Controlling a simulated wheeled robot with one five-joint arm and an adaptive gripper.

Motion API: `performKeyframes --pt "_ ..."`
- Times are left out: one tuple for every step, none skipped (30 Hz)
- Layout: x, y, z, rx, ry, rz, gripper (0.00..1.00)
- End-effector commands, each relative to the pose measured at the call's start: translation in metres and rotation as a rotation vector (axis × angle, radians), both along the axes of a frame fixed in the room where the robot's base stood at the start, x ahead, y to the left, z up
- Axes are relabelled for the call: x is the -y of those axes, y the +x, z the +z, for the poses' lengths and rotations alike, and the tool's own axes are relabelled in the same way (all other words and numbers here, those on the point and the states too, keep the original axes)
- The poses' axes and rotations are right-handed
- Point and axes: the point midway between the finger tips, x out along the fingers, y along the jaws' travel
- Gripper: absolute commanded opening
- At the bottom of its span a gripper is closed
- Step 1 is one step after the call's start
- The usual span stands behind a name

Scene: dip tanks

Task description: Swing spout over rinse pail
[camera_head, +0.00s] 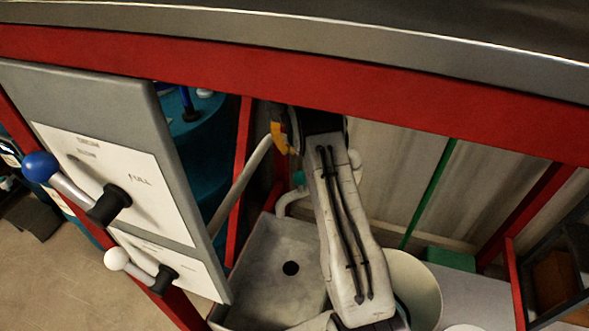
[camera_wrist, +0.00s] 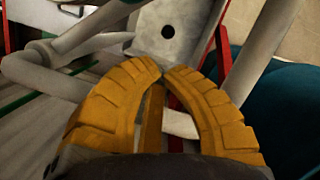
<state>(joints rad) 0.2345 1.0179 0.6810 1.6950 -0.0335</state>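A white bent pipe, seemingly the spout (camera_head: 289,198), has its curved end above the grey basin in the head view. A pale pail (camera_head: 414,283) stands right of the basin, partly hidden by my arm. My gripper (camera_wrist: 162,71) has two curved yellow fingers whose tips meet or nearly meet. A short white pipe piece (camera_wrist: 181,123) shows through the gap between the fingers. It looks to be behind them, and I see no clear grip on it. In the head view my arm hides most of the gripper.
The grey basin (camera_head: 256,255) has a dark drain hole. A long grey pipe (camera_head: 241,184) slants left of my arm. A red beam (camera_head: 420,105) crosses above. A grey panel (camera_head: 110,110) with levers stands at left. A green pole (camera_head: 428,192) stands at right.

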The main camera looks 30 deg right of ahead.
Motion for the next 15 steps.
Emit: performKeyframes --pt "0.0 -0.002 -0.006 -0.002 0.0 0.0 0.0" --pt "-0.001 -0.003 -0.007 -0.003 0.001 0.0 0.0" --pt "-0.001 -0.004 -0.009 -0.005 0.001 0.0 0.0" --pt "-0.001 -0.004 -0.012 -0.003 0.001 0.0 0.0" --pt "-0.001 -0.005 -0.014 -0.004 0.001 0.0 0.0" --pt "-0.001 -0.006 -0.018 -0.004 0.001 0.0 0.0" --pt "-0.001 -0.007 -0.021 -0.003 0.001 0.0 0.0" --pt "-0.002 -0.008 -0.023 -0.004 0.001 0.0 0.0" --pt "-0.002 -0.009 -0.027 -0.003 0.001 0.0 0.0" --pt "-0.002 -0.01 -0.025 -0.001 0.0 0.0 0.0" --pt "-0.002 -0.012 -0.023 -0.001 0.0 0.0 0.0" --pt "-0.003 -0.014 -0.023 -0.002 0.0 0.0 0.0" --pt "-0.003 -0.016 -0.023 -0.002 0.0 0.0 0.0" --pt "-0.003 -0.018 -0.022 -0.002 0.0 0.0 0.0" --pt "-0.004 -0.02 -0.022 -0.001 0.0 0.0 0.0"
